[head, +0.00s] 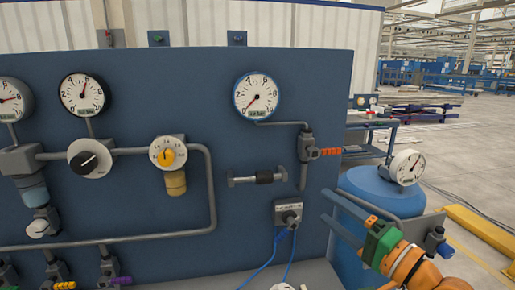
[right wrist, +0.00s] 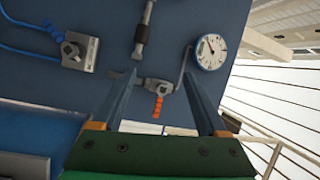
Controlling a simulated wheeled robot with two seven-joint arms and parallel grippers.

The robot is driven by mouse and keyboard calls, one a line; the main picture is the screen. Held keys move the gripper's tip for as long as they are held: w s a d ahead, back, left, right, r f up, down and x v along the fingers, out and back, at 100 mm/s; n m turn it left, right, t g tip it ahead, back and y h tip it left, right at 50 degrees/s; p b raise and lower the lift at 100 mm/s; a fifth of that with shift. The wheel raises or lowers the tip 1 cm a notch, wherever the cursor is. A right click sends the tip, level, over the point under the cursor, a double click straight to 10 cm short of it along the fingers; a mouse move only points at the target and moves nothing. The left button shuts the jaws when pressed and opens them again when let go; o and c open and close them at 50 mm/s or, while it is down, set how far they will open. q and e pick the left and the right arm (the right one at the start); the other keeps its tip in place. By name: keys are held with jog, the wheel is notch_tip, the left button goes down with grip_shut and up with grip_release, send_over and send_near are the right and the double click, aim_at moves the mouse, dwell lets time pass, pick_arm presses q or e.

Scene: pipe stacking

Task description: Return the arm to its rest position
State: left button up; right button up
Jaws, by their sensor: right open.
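My right gripper (head: 328,205) comes in from the lower right in the head view, its orange arm (head: 412,268) behind it. Its two blue-grey fingers are spread apart with nothing between them. They point toward the right edge of the blue panel. In the right wrist view the open fingers (right wrist: 158,62) frame a grey valve with an orange handle (right wrist: 158,106) on the panel behind them. I cannot tell the exact gap between fingertips and panel. My left gripper is not in view.
The blue panel (head: 235,115) carries gauges, pipes, knobs and the orange-handled valve (head: 330,152). A short horizontal bar (head: 257,178) and a grey socket box (head: 288,213) with blue cables sit near the gripper. A blue tank (head: 375,190) with a gauge (head: 406,167) stands close behind my arm.

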jog(key=s+a+f+n+g+h, duration=0.1)
jog(key=s+f+n+g+h, duration=0.25)
jog(key=f, duration=0.85)
jog(key=s+a+f+n+g+h, duration=0.1)
jog(key=s+f+n+g+h, duration=0.3)
jog(key=f, duration=0.8)
jog(key=s+d+f+n+g+h, duration=0.1)
jog(key=s+d+f+n+g, duration=0.15)
jog(key=s+f, duration=0.45)
jog(key=s+d+f+n+g+h, duration=0.1)
jog(key=s+f+g+h, duration=0.15)
jog(key=s, duration=0.85)
jog(key=s+f+g+b, duration=0.25)
jog(key=f+b, duration=0.45)
jog(key=f, duration=1.8)
pick_arm(q)
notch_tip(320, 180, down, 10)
jog(key=b, duration=0.3)
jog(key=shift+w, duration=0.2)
pick_arm(e)
jog(key=s+d+f, duration=0.2)
jog(key=s+f, duration=1)
jog(key=shift+d+f+y, duration=0.15)
jog(key=shift+f+y, duration=0.15)
jog(key=shift+f, duration=0.05)
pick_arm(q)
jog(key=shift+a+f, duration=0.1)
